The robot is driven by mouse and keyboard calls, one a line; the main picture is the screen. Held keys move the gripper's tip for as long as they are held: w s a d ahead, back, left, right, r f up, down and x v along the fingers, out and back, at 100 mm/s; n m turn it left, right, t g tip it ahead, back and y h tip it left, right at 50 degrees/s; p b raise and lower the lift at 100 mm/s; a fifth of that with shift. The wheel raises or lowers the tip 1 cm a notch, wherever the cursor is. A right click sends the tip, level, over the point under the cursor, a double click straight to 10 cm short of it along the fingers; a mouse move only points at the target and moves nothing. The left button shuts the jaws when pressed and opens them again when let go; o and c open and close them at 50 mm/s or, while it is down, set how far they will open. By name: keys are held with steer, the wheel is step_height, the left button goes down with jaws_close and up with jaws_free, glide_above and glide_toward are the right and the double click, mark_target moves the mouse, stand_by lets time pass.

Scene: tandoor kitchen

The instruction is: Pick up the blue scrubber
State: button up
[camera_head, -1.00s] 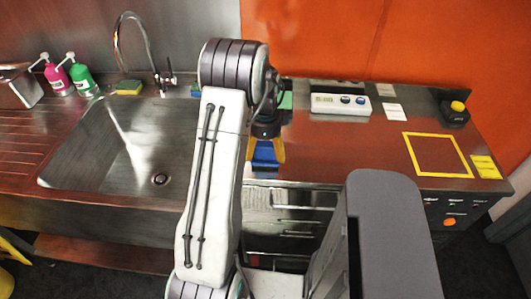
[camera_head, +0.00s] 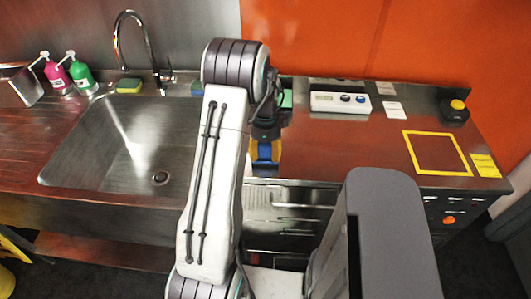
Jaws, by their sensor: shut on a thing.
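The blue scrubber (camera_head: 265,152) shows as a small blue patch between the yellow fingers of my gripper (camera_head: 265,159). My gripper is shut on it, over the front part of the counter just right of the sink. My arm hides part of the counter behind and to the left, and the gripper covers most of the scrubber. I cannot tell whether the scrubber still touches the counter.
The sink (camera_head: 125,150) with its faucet (camera_head: 135,45) is on the left. A white device (camera_head: 340,102) stands at the back. The yellow-outlined square (camera_head: 437,173) is empty.

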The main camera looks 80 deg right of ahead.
steer(key=c, duration=0.4)
steer(key=shift+r, duration=0.15)
steer(key=shift+r, duration=0.2)
step_height(320, 180, up, 3)
steer(key=shift+r+b, duration=0.1)
steer(key=shift+b, duration=0.35)
steer(key=s+a+r, duration=0.2)
steer(key=s, duration=0.1)
steer(key=s+a+r+b, duration=0.1)
steer(key=s+a+r, duration=0.1)
steer(key=s, duration=0.1)
steer(key=s+a+r+b, duration=0.1)
steer(key=s+a+r, duration=0.1)
steer(key=s+r, duration=0.1)
steer(key=shift+s+a+r, duration=0.1)
steer(key=shift+s+a, duration=0.15)
steer(key=shift+s, duration=0.15)
steer(key=o, duration=0.7)
steer(key=shift+w, duration=0.1)
steer(key=c, duration=0.5)
